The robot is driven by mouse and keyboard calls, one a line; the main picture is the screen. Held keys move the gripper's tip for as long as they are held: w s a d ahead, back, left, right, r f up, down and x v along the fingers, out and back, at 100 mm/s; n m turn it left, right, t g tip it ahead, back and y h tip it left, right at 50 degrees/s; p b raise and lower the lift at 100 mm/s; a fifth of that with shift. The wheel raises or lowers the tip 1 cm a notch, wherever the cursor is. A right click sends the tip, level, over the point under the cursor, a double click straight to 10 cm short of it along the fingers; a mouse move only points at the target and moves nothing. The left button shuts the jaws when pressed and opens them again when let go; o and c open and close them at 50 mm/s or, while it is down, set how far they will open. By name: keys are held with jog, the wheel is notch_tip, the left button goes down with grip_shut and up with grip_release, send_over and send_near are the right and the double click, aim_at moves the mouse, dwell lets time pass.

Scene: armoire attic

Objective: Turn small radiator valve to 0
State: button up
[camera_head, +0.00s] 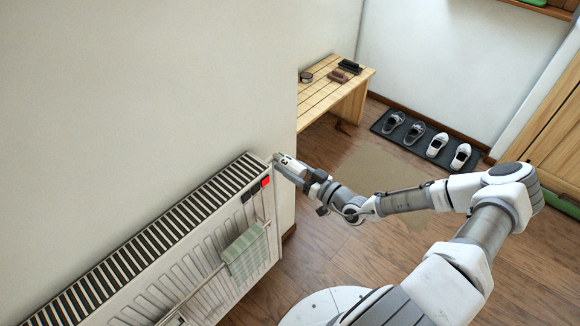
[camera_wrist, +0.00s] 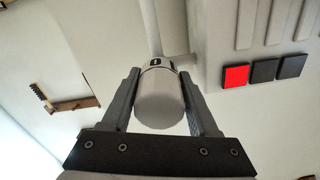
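The small radiator valve (camera_wrist: 159,98) is a whitish cylinder in the wrist view, with a dark "0" mark near its radiator-side end. My gripper (camera_wrist: 160,77) has one finger on each side of it, and the fingertips appear to press against its sides. In the head view my gripper (camera_head: 280,163) is at the top right corner of the white radiator (camera_head: 195,230). There the valve is mostly hidden by my gripper.
A red and dark button panel (camera_head: 256,188) is on the radiator next to my gripper. A green towel (camera_head: 246,254) hangs on the radiator's front rail. A wooden bench (camera_head: 325,92) and a shoe mat (camera_head: 462,142) stand farther back.

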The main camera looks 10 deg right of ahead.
jog(key=o, duration=0.4)
jog(key=shift+c, duration=0.2)
